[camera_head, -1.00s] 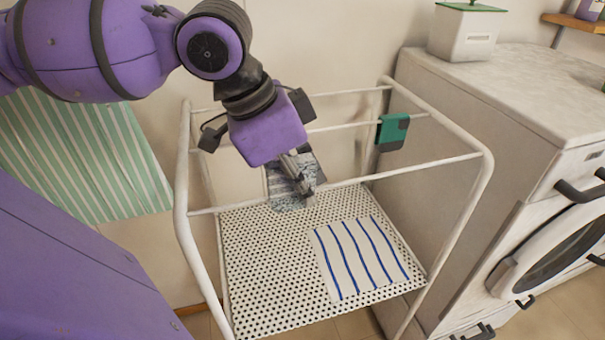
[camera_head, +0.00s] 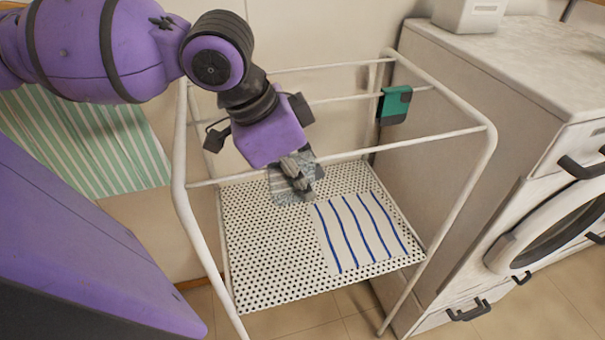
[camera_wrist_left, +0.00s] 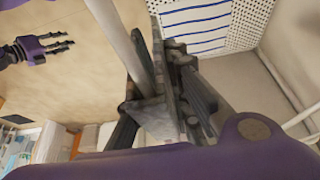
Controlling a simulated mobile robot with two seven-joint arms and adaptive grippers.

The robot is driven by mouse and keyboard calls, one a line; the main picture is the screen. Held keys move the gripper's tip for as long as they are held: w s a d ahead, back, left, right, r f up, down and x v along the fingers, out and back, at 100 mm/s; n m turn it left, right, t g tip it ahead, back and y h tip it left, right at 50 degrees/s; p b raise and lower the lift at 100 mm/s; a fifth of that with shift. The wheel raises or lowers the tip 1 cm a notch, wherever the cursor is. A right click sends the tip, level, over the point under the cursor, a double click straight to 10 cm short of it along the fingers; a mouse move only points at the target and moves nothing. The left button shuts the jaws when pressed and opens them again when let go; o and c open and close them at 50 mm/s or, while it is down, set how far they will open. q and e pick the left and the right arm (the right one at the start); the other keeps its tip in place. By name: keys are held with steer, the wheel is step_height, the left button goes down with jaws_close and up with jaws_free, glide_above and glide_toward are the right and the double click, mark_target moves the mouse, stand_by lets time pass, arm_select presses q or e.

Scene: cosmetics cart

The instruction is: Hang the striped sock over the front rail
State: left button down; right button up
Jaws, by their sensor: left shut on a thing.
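My left gripper (camera_head: 295,172) is shut on a grey, patterned cloth that looks like the striped sock (camera_head: 284,190). They are at the front rail (camera_head: 400,146) of the white rack, left of its middle. Cloth shows above and below the rail line, but the fingers hide whether it lies over the rail. In the left wrist view, the shut fingers (camera_wrist_left: 170,95) are beside a pale rail (camera_wrist_left: 122,45), with grey cloth (camera_wrist_left: 157,120) between them. My right gripper (camera_wrist_left: 45,48) shows small at the left of that view; its opening is unclear.
A blue-striped cloth (camera_head: 358,232) lies on the perforated shelf (camera_head: 262,270) below. A green and dark piece (camera_head: 394,105) hangs on the middle rail. A white washer (camera_head: 500,85) stands close on the right. A green-striped cloth (camera_head: 85,140) is at the left.

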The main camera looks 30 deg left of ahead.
arm_select(q)
steer(key=c, duration=1.6)
jaws_free()
steer(key=shift+o, duration=0.2)
step_height(320, 180, up, 10)
steer(key=shift+f, duration=0.1)
